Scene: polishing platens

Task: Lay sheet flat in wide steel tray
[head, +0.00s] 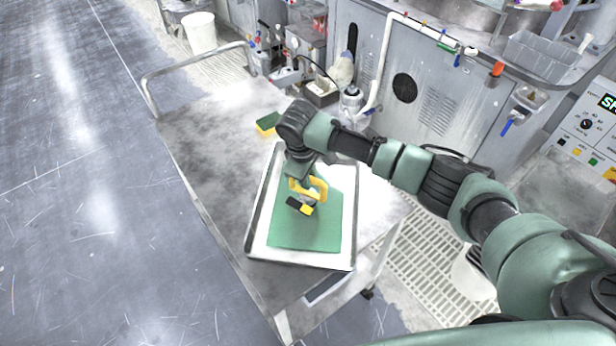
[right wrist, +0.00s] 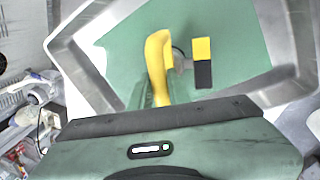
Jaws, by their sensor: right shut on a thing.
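The green sheet (head: 300,232) is within the outline of the wide steel tray (head: 249,236), with pale tray floor showing around it. In the right wrist view the sheet (right wrist: 120,38) is below my gripper, inside the tray's raised steel wall (right wrist: 85,75). I cannot tell whether the whole sheet touches the floor. My right gripper (head: 303,178) is above the sheet, shut on a yellow handle (right wrist: 157,62). A yellow-and-black block (right wrist: 202,62) is beside the handle, over the sheet. What joins the handle to the sheet is mostly hidden. My left gripper is not in view.
The tray is on a grey metal cart (head: 205,125) with a rail at its far end. A yellow-and-green sponge (head: 267,123) lies beyond the tray. Grey machine cabinets (head: 430,95) with hanging tools stand behind. Open floor (head: 80,180) is at left.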

